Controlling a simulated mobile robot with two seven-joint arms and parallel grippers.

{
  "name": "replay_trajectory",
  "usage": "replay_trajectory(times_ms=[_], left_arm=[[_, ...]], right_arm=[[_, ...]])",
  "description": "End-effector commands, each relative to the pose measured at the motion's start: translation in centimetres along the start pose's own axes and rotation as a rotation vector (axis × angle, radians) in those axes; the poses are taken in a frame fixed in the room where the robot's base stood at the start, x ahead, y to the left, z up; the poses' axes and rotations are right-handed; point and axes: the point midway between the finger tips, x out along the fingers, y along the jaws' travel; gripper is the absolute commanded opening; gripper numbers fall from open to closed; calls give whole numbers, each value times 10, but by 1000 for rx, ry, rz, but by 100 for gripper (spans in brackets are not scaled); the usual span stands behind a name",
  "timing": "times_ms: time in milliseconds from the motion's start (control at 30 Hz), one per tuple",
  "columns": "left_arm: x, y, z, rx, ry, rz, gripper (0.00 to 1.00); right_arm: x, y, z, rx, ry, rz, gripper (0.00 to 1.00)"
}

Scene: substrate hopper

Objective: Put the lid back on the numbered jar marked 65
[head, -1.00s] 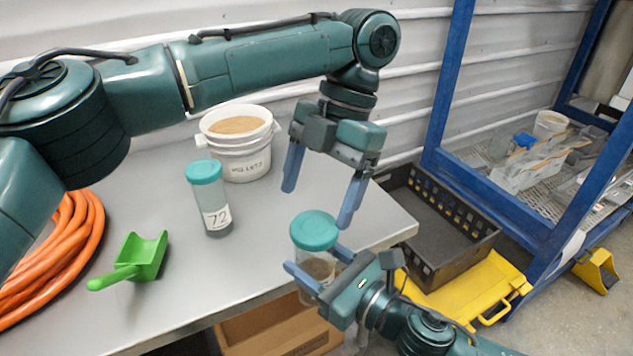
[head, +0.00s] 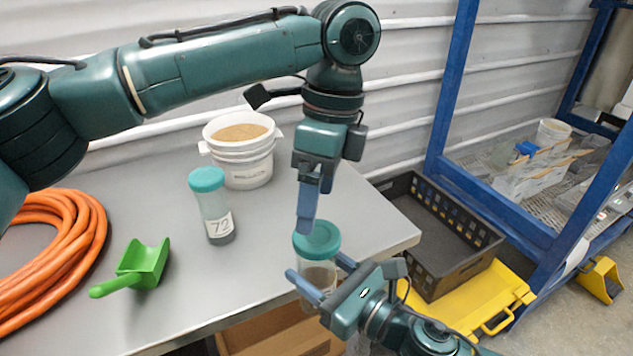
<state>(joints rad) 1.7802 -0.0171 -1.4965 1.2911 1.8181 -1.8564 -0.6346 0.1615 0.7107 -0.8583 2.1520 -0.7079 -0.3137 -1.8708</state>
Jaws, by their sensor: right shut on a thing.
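A clear jar (head: 318,278) with dark contents is held upright between the fingers of my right gripper (head: 322,280), near the table's front right edge. A teal lid (head: 317,240) sits on its top; whether it is screwed tight I cannot tell. No number on this jar is visible. My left gripper (head: 309,225) points down from above, its nearer fingertip at the lid's far edge in the picture. Its fingers line up with the view, so their gap is hidden, and I cannot tell if they touch the lid. Another teal-lidded jar (head: 213,208), marked 72, stands on the table.
A white bucket (head: 241,160) of tan pellets stands behind jar 72. A green scoop (head: 135,270) and coiled orange hose (head: 60,250) lie left on the grey table (head: 250,250).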

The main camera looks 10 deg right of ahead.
Motion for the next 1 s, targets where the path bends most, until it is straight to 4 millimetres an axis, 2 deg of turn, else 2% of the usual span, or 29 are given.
replay_trajectory(times_ms=[400,600,800,1000], left_arm=[[-8,4,2,-899,89,-57,80],[-11,6,2,-1269,144,-56,80],[-13,7,2,-1481,178,-49,80],[-14,7,2,-1537,187,-46,80]], right_arm=[[0,0,1,-1,-3,1,0],[0,0,1,-1,-3,0,0],[0,0,1,-1,-3,1,0],[0,0,1,-1,-3,0,0]])
